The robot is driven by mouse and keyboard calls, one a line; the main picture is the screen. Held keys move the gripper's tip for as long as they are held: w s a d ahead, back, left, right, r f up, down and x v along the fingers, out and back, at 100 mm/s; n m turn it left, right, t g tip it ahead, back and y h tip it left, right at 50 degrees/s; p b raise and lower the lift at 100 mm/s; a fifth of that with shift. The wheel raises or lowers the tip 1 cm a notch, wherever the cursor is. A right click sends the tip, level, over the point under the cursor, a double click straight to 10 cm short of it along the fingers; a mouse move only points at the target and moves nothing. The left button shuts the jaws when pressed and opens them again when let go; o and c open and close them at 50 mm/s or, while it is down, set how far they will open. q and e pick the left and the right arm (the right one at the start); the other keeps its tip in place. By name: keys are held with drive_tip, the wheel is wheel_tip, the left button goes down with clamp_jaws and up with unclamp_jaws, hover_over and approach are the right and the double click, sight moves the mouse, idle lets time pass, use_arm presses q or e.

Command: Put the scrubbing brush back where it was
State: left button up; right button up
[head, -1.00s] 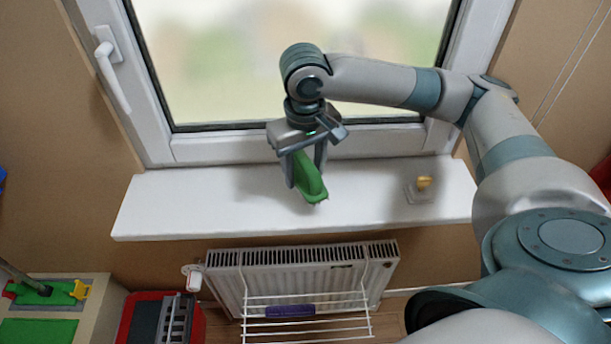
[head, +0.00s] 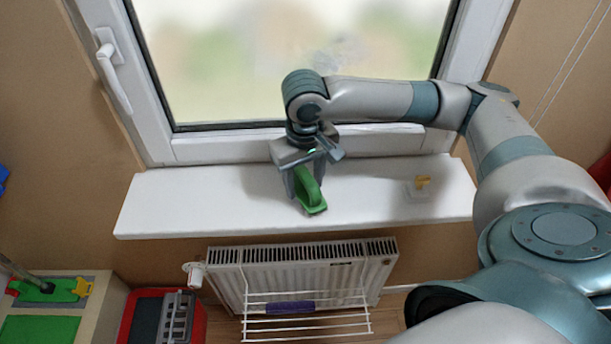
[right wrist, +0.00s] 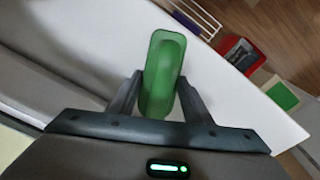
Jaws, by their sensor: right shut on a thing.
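The green scrubbing brush (head: 309,190) is between the fingers of my right gripper (head: 307,190), low over the white windowsill (head: 180,205). In the right wrist view, the brush (right wrist: 161,75) shows between the two fingers of the right gripper (right wrist: 160,95), which is shut on it. The brush's underside is at or very near the sill; I cannot tell whether it touches. My left gripper is in neither view.
Behind is the window (head: 300,60). Below are a radiator (head: 310,255) and a wire rack (head: 305,325) with a purple item (head: 290,308). The sill's left part is clear.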

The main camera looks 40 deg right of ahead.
drive_tip(key=o, duration=1.4)
drive_tip(key=shift+f, duration=0.1)
drive_tip(key=shift+s, duration=0.1)
drive_tip(key=shift+r, duration=0.4)
drive_tip(key=r, duration=0.3)
drive_tip(key=r+b, duration=0.1)
drive_tip(key=r, duration=0.2)
drive_tip(key=r+b, duration=0.1)
drive_tip(key=r, duration=0.3)
drive_tip(key=shift+s+a, duration=0.2)
drive_tip(key=shift+s, duration=0.05)
drive_tip(key=shift+s+r, duration=0.1)
drive_tip(key=shift+r, duration=0.6)
drive_tip(key=shift+c, duration=0.4)
